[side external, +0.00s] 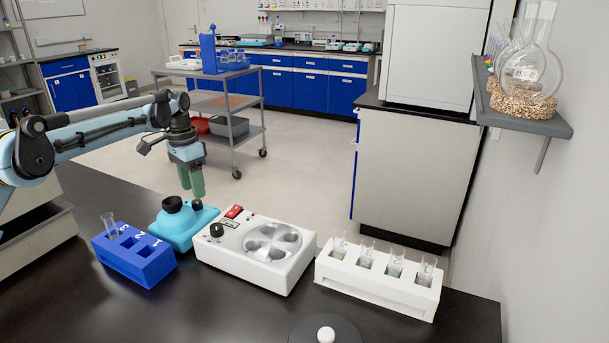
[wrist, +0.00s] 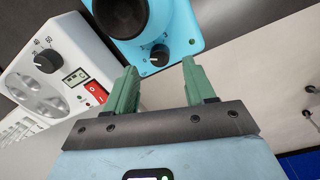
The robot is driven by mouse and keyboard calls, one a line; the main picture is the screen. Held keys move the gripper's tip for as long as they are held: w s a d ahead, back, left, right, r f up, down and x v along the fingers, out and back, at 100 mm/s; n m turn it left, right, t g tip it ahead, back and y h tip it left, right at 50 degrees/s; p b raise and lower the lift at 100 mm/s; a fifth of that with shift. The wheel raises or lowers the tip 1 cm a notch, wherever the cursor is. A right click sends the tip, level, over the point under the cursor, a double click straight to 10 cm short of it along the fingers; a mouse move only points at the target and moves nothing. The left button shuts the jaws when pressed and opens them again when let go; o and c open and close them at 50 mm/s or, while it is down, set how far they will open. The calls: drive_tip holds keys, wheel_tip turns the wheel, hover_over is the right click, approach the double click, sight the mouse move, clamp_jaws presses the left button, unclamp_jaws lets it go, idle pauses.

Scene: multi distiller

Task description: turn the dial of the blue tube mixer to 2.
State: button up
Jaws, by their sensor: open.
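The blue tube mixer (side external: 183,232) stands on the black bench between the blue rack and the white heating device. It has a black round cup on top. In the wrist view, the mixer (wrist: 188,22) shows at the top with its black dial (wrist: 159,55) on the near face. Small marks surround the dial, but I cannot read its setting surely. My gripper (side external: 196,190) hangs fingers down above and behind the mixer in the side view. In the wrist view, my gripper (wrist: 158,82) has its two green fingers apart with nothing between them; the dial lies ahead of the gap.
The white heating device (side external: 255,250) with dial and red switch stands right of the mixer. A blue rack (side external: 135,262) with one tube stands left. A white rack (side external: 378,288) holds several tubes at right. A dark disc (side external: 305,329) with a white knob lies in front.

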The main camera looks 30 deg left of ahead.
sight(196, 201)
drive_tip(key=shift+d+f, duration=0.1)
drive_tip(key=shift+f, duration=1.9)
drive_tip(key=c, duration=1)
clamp_jaws()
